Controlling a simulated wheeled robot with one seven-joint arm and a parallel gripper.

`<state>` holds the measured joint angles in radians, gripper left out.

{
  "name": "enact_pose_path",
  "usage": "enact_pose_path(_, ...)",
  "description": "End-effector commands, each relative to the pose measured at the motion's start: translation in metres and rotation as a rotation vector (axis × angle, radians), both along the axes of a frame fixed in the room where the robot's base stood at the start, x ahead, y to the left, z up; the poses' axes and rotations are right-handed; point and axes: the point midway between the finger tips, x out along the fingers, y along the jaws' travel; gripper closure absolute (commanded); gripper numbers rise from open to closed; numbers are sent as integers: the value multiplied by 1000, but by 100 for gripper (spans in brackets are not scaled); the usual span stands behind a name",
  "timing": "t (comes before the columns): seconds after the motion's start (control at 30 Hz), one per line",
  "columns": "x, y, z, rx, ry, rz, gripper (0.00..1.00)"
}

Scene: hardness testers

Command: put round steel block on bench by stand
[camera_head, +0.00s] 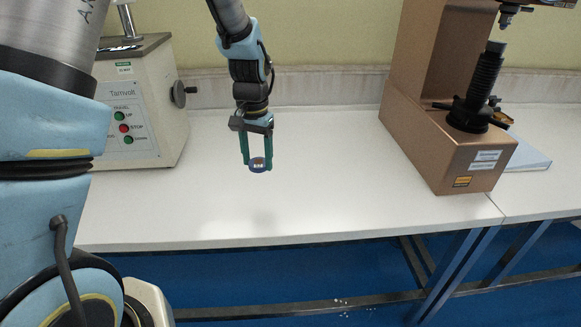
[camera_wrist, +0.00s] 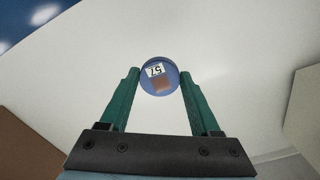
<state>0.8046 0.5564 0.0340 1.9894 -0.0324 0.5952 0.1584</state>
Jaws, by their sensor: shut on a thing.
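The round steel block (camera_head: 258,165) is a small disc that looks blue, held between the green fingertips of my gripper (camera_head: 258,163) in the head view. In the wrist view the block (camera_wrist: 159,78) shows a white label reading 57 and a brownish patch, and the fingers (camera_wrist: 158,84) close on its two sides. My gripper points down over the white bench (camera_head: 320,190), and the block appears to be above its top. The copper-coloured tester stand (camera_head: 440,140) is on the right part of the bench, well apart from my gripper.
A cream machine (camera_head: 140,105) with panel buttons and a side knob (camera_head: 180,94) stands at the left. A pale flat item (camera_head: 527,156) lies behind the copper tester's right side. The bench between the machines is clear. A wall (camera_head: 320,85) runs behind.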

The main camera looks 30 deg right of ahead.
Motion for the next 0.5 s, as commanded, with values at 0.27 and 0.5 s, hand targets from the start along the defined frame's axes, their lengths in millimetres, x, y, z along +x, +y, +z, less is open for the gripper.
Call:
enact_pose_path(0.27,-1,1,-33,5,5,-1,100)
enact_pose_path(0.5,0,0,-60,2,1,0,100)
